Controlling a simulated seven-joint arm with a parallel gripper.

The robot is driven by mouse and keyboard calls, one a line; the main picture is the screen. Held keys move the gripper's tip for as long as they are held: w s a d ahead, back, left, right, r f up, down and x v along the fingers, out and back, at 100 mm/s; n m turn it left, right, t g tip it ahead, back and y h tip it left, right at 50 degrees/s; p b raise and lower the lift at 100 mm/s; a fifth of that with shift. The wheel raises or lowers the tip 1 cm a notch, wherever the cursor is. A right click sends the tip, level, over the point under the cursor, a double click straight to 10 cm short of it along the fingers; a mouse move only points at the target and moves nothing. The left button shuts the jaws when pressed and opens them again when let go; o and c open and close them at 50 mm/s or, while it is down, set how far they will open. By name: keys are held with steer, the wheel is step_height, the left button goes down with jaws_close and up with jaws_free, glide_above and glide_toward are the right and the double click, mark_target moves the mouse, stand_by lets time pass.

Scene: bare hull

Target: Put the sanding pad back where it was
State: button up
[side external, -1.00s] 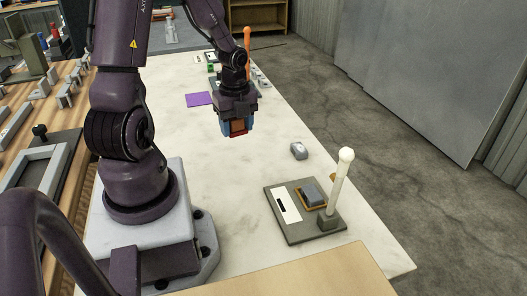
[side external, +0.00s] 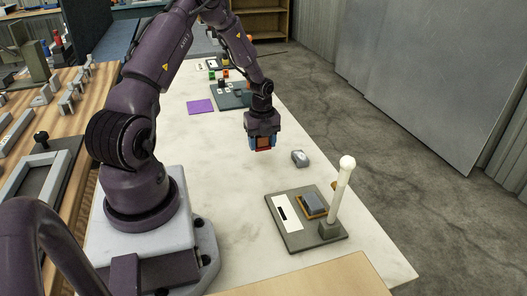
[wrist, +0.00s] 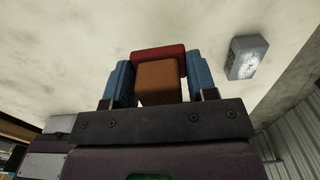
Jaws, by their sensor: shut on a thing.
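A brown block with a red layer on its end, which looks like the sanding pad (wrist: 158,82), is held between the blue fingers of my gripper (wrist: 160,74). In the side view my gripper (side external: 262,143) points down over the white table, with the red part of the pad (side external: 263,150) showing between the fingertips. The pad looks held above the table; how high is hard to tell. A dark grey board (side external: 291,244) lies nearer the camera, with a white strip (side external: 287,213) and a grey block in an orange frame (side external: 312,202) on it.
A white round-topped post (side external: 339,195) stands on the board's right side. A small grey box with a pale round face (side external: 300,158) sits just right of my gripper, also in the wrist view (wrist: 248,58). A purple square (side external: 200,106) and a dark mat (side external: 232,99) with small objects lie behind.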

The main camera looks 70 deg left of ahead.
mark_target(263, 159)
steer(key=shift+w+a+f, duration=0.15)
steer(key=shift+f, duration=0.1)
steer(key=shift+w+a+f, duration=0.15)
steer(key=shift+f, duration=1.65)
steer(key=shift+f, duration=0.1)
steer(key=o, duration=0.9)
